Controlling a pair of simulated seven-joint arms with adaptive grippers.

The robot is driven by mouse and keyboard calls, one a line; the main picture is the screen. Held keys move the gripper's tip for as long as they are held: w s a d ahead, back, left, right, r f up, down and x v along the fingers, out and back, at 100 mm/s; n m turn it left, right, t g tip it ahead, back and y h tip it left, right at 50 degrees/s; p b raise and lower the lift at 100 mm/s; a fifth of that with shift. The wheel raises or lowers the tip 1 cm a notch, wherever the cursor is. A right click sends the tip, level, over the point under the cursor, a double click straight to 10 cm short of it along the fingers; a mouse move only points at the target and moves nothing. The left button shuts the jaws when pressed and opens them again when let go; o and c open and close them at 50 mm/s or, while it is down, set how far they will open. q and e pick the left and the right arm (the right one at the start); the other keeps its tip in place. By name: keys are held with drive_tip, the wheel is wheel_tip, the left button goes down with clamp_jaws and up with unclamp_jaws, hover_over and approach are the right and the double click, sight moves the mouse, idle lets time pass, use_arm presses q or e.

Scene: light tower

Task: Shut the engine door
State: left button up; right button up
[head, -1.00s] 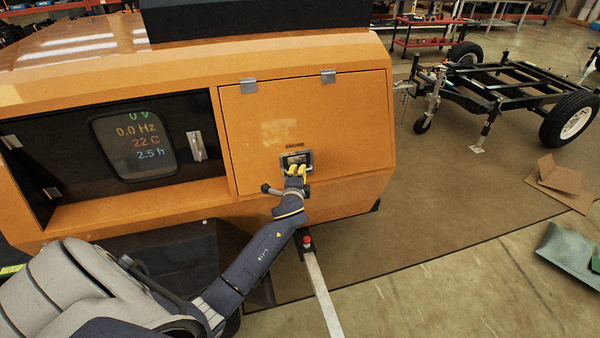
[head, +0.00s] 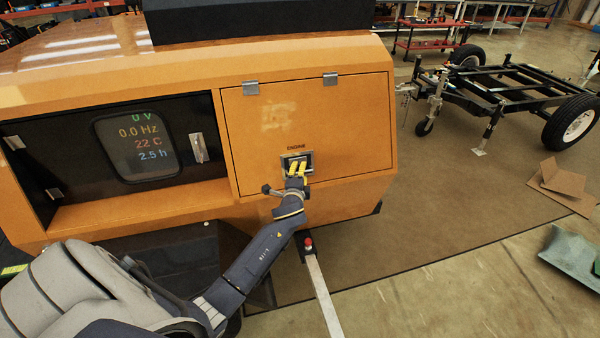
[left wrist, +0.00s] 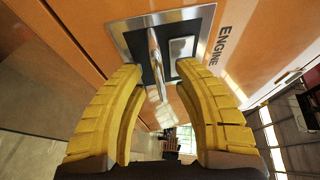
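The engine door (head: 307,118) is an orange panel with two hinges along its top edge, on the right part of the orange housing. It lies about flush with the housing around it. Its metal latch (head: 296,161) with a dark recess sits at the lower middle, under the word ENGINE. The latch also shows in the left wrist view (left wrist: 160,45), with a thin handle standing out. My left gripper (head: 298,168) is at the latch. Its yellow fingers (left wrist: 160,92) are apart on either side of the handle, without visible grip on it. My right gripper is not in view.
A black control panel (head: 70,150) with a lit display is left of the door. A metal bar with a red knob (head: 308,239) stands out below the housing. A trailer frame (head: 510,90) is at the right, and cardboard (head: 562,180) lies on the floor.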

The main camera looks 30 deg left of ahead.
use_arm(q)
drive_tip(key=v, duration=1.1)
drive_tip(key=shift+s, duration=0.2)
drive_tip(key=shift+d, duration=0.1)
